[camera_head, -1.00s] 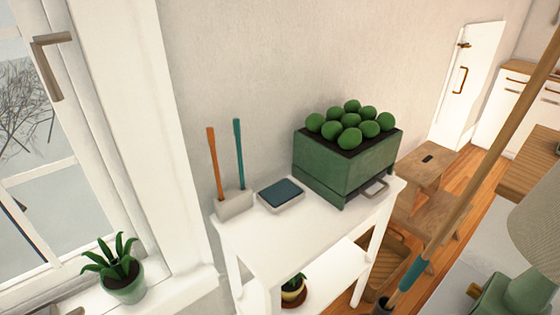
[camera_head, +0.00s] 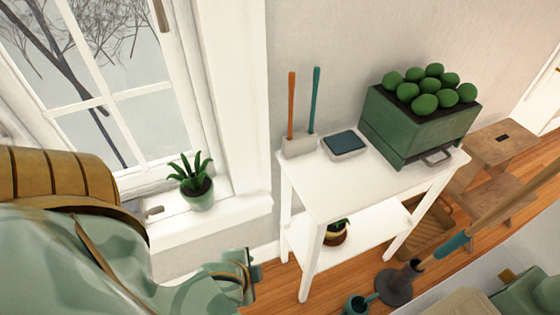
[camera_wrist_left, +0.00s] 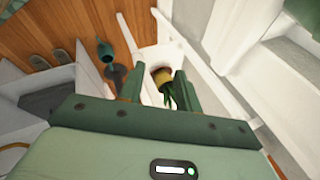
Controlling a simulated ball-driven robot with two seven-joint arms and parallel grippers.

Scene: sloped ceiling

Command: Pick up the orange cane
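The orange cane (camera_head: 291,105) is a thin orange stick standing upright in a pale holder (camera_head: 299,146) on the left end of a white table (camera_head: 340,190). A teal stick (camera_head: 315,100) stands beside it in the same holder. My left gripper (camera_head: 254,266) is low at the left in the head view, left of the table and apart from the cane. In the left wrist view its two fingers (camera_wrist_left: 160,88) are spread with nothing between them; a potted plant shows beyond. The cane cannot be made out there. My right gripper is not in view.
A blue-topped box (camera_head: 345,145) and a green planter (camera_head: 410,135) of round plants share the tabletop. A potted plant (camera_head: 197,190) stands on the windowsill. A plunger (camera_head: 395,286) and a watering can (camera_head: 357,304) are on the floor. A wooden stool (camera_head: 500,150) is at right.

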